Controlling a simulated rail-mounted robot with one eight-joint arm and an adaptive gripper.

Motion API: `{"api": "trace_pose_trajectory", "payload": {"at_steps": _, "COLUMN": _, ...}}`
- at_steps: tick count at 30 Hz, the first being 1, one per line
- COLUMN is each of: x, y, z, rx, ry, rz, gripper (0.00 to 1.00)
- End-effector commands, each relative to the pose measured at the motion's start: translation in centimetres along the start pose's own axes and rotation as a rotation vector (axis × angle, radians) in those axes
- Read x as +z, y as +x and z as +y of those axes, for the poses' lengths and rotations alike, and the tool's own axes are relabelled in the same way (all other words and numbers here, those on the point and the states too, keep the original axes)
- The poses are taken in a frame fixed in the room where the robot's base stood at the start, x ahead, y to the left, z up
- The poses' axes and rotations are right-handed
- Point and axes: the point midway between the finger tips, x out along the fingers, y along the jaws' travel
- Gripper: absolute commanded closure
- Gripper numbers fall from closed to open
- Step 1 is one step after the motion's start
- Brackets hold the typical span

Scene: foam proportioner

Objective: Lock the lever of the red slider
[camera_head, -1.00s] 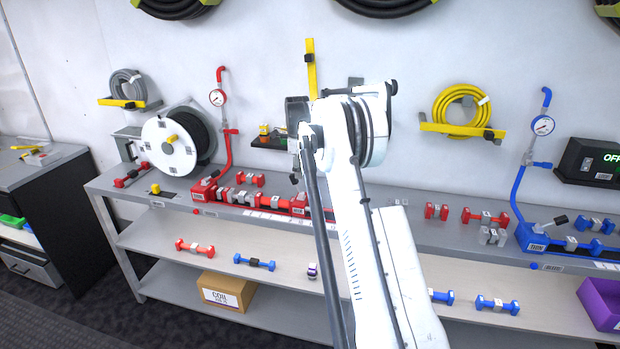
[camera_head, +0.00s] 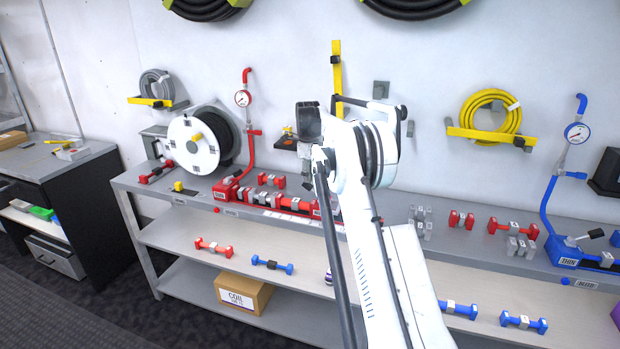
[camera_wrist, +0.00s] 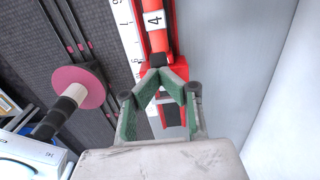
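The red slider (camera_wrist: 158,22), with a white tag reading 4, lies along the top middle of the wrist view. In the head view, the red assembly (camera_head: 229,189) sits on the bench behind my arm, and its right part is hidden. My gripper (camera_wrist: 158,68) has green inner pads, and its fingertips come together over the slider's near red end (camera_wrist: 141,72). A dark piece shows at the tips; I cannot tell a lever from the fingertips there. A black part of the slider lies just beyond. No held thing is clearly visible. My arm hides the fingers in the head view.
A red pipe and gauge (camera_head: 242,98) rise behind the slider, left of a yellow wall bracket (camera_head: 337,80). A white hose reel (camera_head: 193,145) stands left. Loose red and grey couplings lie on the bench. The wrist view's right side is clear grey surface.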

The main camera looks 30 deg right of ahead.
Motion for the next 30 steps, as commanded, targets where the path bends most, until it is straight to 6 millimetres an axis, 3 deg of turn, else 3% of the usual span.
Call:
{"api": "trace_pose_trajectory", "payload": {"at_steps": 17, "x": 0.7, "y": 0.1, "z": 0.2, "rx": -0.003, "ry": -0.007, "rz": -0.009, "gripper": 1.0}}
{"api": "trace_pose_trajectory", "payload": {"at_steps": 26, "x": -1.2, "y": -3.8, "z": 0.3, "rx": -0.003, "ry": -0.005, "rz": -0.007, "gripper": 1.0}}
{"api": "trace_pose_trajectory", "payload": {"at_steps": 30, "x": 0.8, "y": -5.5, "z": 0.3, "rx": -0.003, "ry": -0.007, "rz": -0.006, "gripper": 1.0}}
